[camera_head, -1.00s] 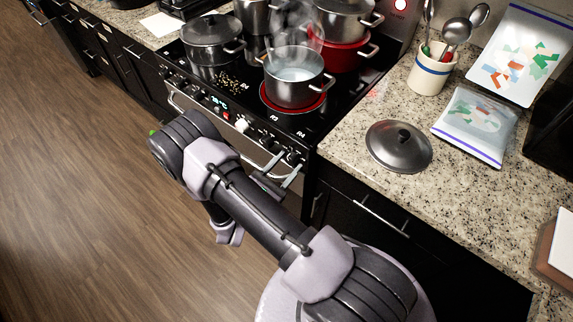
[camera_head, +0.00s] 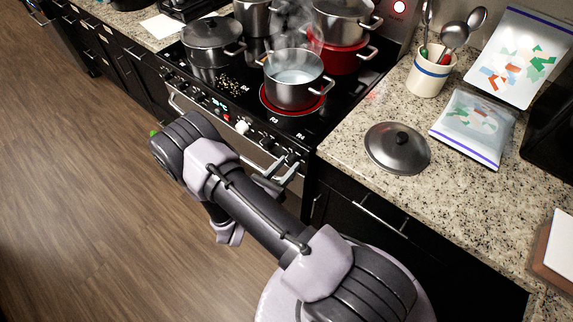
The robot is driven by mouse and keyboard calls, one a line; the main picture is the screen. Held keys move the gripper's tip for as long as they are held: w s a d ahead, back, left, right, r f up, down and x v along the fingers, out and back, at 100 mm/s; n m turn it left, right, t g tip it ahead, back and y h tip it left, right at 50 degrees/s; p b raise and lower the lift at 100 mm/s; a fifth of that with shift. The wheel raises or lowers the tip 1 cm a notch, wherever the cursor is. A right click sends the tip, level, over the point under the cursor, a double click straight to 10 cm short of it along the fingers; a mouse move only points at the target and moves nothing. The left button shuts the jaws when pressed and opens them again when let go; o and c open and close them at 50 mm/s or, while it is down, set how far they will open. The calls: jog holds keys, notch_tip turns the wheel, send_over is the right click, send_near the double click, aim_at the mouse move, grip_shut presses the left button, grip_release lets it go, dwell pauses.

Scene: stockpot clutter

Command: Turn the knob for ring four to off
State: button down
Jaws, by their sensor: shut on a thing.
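The stove's front panel carries a row of knobs below the glass top (camera_head: 352,92). The black knob for ring four (camera_head: 291,158) is near the right end, below the R4 label; its setting is too small to read. My gripper (camera_head: 289,163) is at this knob with its two grey fingers shut on it. The fingers and arm partly hide the knob. A paler knob (camera_head: 242,127) is farther left on the panel.
A steaming pot (camera_head: 294,92) stands on a glowing red ring. Other pots, including a lidded one (camera_head: 211,55) and a red one (camera_head: 343,58), crowd the stove. A loose lid (camera_head: 396,150) lies on the right counter. A door handle runs below the knobs.

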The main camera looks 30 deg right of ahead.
jog(key=shift+n+p, duration=0.45)
jog(key=shift+n, duration=1.75)
jog(key=c, duration=0.9)
grip_release()
jog(key=v, duration=0.5)
jog(key=p+v, duration=0.1)
jog(key=v, duration=0.5)
jog(key=p+v, duration=0.1)
jog(key=v, duration=0.5)
jog(key=shift+a+r, duration=0.25)
jog(key=shift+r, duration=0.05)
